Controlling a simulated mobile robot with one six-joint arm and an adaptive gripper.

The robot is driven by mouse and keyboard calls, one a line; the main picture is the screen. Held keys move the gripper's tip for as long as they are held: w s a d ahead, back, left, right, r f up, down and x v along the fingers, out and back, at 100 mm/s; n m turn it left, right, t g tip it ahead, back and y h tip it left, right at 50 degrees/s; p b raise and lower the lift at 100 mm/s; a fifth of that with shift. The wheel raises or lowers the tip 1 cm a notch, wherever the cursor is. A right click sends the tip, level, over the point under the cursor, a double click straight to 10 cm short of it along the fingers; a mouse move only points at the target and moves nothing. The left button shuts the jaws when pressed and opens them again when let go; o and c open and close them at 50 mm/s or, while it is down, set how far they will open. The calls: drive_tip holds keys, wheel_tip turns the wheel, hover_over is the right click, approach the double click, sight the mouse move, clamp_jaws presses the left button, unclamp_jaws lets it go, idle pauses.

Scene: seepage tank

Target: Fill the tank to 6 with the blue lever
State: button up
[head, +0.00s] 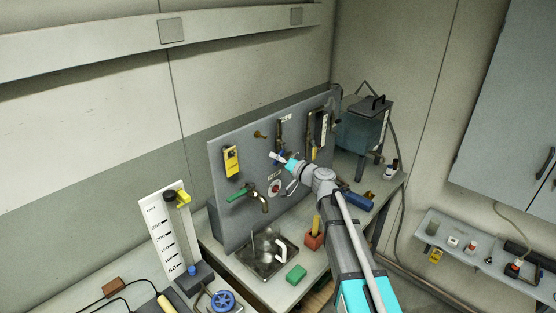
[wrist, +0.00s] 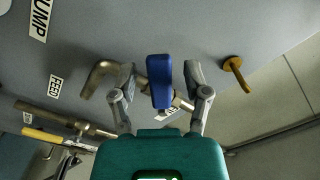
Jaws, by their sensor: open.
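In the wrist view the blue lever (wrist: 160,80) stands between the two open fingers of my gripper (wrist: 160,82), on a brass pipe fitting on the grey panel. Gaps show on both sides of the lever, wider on the right. In the head view my gripper (head: 279,156) is up at the panel, and I cannot make out the blue lever there. A tank (head: 362,135) with a dark lid and handle stands at the far right end of the bench. A narrow white scale (head: 322,128) is near it; its marks are too small to read.
The grey panel (head: 226,165) also carries a green lever (head: 238,193), a yellow tag (head: 231,160) and a red round part (head: 274,188). A brass hook (wrist: 235,70) and yellow lever (wrist: 42,136) flank the blue lever. A sink (head: 262,263) and green sponge (head: 296,273) are below.

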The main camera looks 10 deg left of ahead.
clamp_jaws()
idle(0.3)
drive_tip(key=shift+s+a+r, duration=0.1)
drive_tip(key=shift+a, duration=0.05)
